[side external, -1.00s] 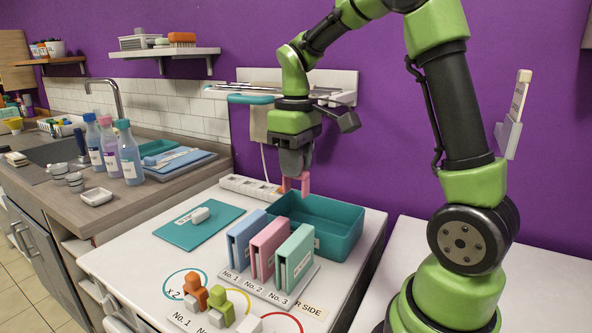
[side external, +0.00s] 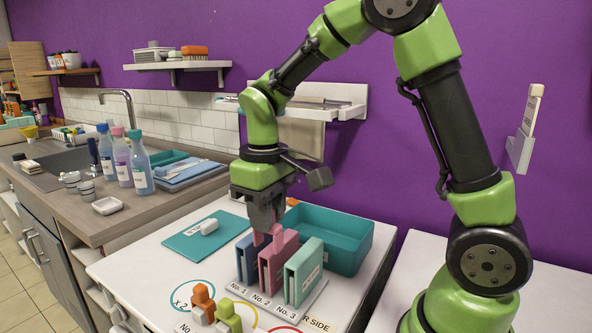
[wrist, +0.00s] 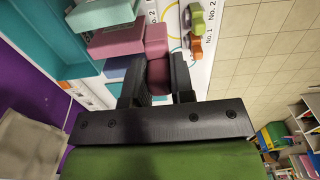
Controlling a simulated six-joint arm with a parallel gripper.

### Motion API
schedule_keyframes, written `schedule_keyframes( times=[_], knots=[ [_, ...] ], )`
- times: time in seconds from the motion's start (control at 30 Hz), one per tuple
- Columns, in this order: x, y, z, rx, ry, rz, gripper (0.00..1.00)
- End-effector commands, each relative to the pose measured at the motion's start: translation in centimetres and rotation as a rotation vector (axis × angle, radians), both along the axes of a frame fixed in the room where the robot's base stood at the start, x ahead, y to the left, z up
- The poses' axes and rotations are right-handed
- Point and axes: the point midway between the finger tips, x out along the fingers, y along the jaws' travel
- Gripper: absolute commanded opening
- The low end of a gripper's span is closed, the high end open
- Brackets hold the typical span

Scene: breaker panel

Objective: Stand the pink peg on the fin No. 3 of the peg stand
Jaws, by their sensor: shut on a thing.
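The pink peg (wrist: 157,40) is between the fingers of my gripper (wrist: 156,68), which is shut on it. In the side view my gripper (side external: 266,222) points down, with the peg close to the blue and pink upright holders. Whether the peg touches them I cannot tell. The peg stand is at the front, cut off by the lower edge. An orange peg (side external: 202,301) is at its No. 1 place and a green peg (side external: 229,317) at No. 2; both also show in the wrist view. Fin No. 3 is not clearly visible now.
A blue holder (side external: 245,262), a pink holder (side external: 279,262) and a mint holder (side external: 305,272) stand in a row on a labelled base. A teal tray (side external: 345,240) is behind them. A teal mat (side external: 190,245) with a white object lies left.

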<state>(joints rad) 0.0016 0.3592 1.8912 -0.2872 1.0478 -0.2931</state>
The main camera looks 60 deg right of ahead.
Motion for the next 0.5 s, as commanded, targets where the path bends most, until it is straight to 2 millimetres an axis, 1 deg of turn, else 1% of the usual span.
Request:
schedule_keyframes(
  times=[0.03, 0.1, 0.2, 0.33, 0.5],
  knots=[
    [-0.3, 1.8, -1.1, 0.000, 0.008, 0.012, 0.00],
    [-0.7, 3.6, -2.3, 0.000, 0.004, 0.009, 0.00],
    [-1.3, 5.5, -3.5, 0.002, 0.002, 0.000, 0.00],
    [-1.8, 6.6, -4.3, 0.004, -0.002, -0.009, 0.00],
    [-1.8, 6.7, -4.4, 0.005, -0.005, -0.015, 0.00]
  ],
)
